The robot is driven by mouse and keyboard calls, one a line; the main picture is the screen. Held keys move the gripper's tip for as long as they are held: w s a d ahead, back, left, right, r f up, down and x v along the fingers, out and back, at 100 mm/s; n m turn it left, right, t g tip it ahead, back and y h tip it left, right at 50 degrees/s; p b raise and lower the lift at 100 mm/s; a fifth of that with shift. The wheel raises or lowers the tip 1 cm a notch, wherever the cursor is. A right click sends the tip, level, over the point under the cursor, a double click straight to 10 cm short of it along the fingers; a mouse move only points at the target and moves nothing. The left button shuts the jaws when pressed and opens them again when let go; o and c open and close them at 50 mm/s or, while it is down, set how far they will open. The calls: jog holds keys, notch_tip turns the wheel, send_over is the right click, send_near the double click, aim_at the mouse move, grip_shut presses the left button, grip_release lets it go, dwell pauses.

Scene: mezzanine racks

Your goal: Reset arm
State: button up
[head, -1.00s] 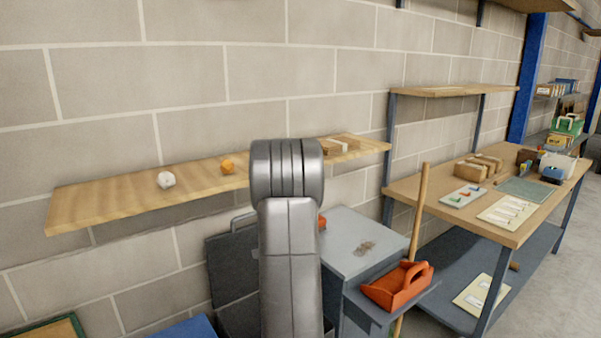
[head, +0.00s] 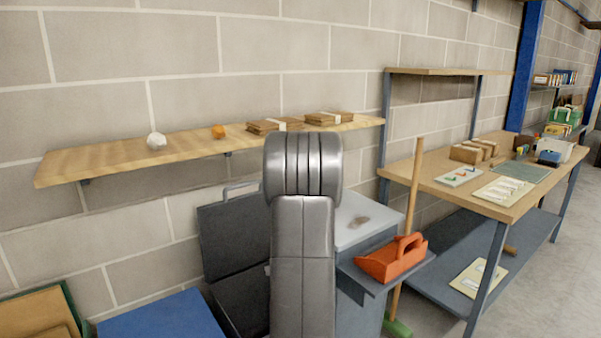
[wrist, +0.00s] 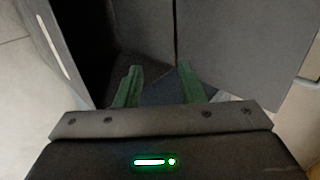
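My gripper (wrist: 159,86) shows in the wrist view with its two green fingers apart and nothing between them. It points down toward dark grey panels that look like the open dark case (head: 238,250) of the head view. In the head view my grey arm stands upright in the middle of the picture, and my gripper is not visible there.
A wooden wall shelf (head: 105,165) holds a white lump (head: 156,141), an orange lump (head: 218,132) and brown packs (head: 325,118). An orange tote (head: 392,260) sits beside a grey cabinet (head: 352,212). A broom (head: 412,190) leans near a workbench (head: 420,180). Floor at far right is clear.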

notch_tip(320, 180, down, 6)
jog(key=s+d+t+b, duration=0.1)
jog(key=s+b, duration=0.1)
jog(key=b, duration=0.5)
jog(key=shift+s+d+r+y, duration=0.2)
jog(key=shift+s+d+y, duration=0.05)
jog(key=shift+d+y, duration=0.15)
